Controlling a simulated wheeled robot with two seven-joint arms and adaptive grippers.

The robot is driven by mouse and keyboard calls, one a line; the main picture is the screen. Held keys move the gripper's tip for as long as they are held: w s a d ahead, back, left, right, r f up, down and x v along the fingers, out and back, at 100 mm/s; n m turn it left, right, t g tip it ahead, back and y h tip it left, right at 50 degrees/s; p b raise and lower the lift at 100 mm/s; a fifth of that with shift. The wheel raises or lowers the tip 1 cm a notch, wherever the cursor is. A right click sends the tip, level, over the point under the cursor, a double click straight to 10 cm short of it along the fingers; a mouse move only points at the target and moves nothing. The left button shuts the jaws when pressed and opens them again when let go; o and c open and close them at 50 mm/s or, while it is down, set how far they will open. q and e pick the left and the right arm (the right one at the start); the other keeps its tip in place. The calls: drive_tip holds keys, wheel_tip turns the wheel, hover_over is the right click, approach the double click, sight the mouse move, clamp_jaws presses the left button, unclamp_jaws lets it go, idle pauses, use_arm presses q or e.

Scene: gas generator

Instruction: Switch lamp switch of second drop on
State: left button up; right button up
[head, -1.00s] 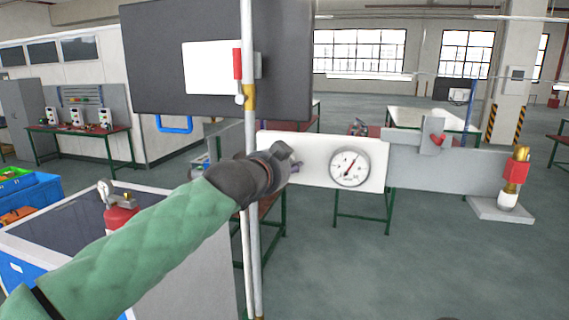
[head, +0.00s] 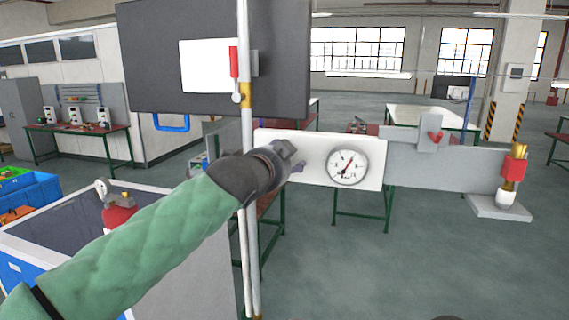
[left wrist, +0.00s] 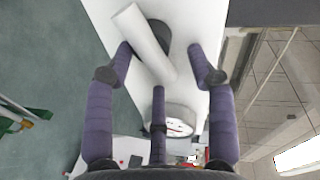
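A white panel (head: 312,142) with a round gauge (head: 347,163) stands in front of me in the head view. My left gripper (head: 297,160) is at the panel's left part, left of the gauge. In the left wrist view, a white cylindrical piece (left wrist: 146,42) with a dark round base lies against the white panel (left wrist: 187,22). The purple fingers of my left gripper (left wrist: 159,50) are spread apart on both sides of this piece. I cannot tell whether they touch it. No labelled lamp switch can be made out. My right gripper is not seen.
A vertical pipe (head: 247,150) with a red handle (head: 234,62) stands beside my left gripper. A dark board (head: 150,50) is behind it. A grey bar (head: 450,170) runs right to a red and brass valve (head: 514,170). A grey cabinet (head: 180,255) is at lower left.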

use_arm(q)
drive_tip(key=shift+a+r, duration=0.1)
drive_tip(key=shift+a, duration=0.2)
drive_tip(key=v, duration=1.2)
drive_tip(key=shift+d, duration=0.1)
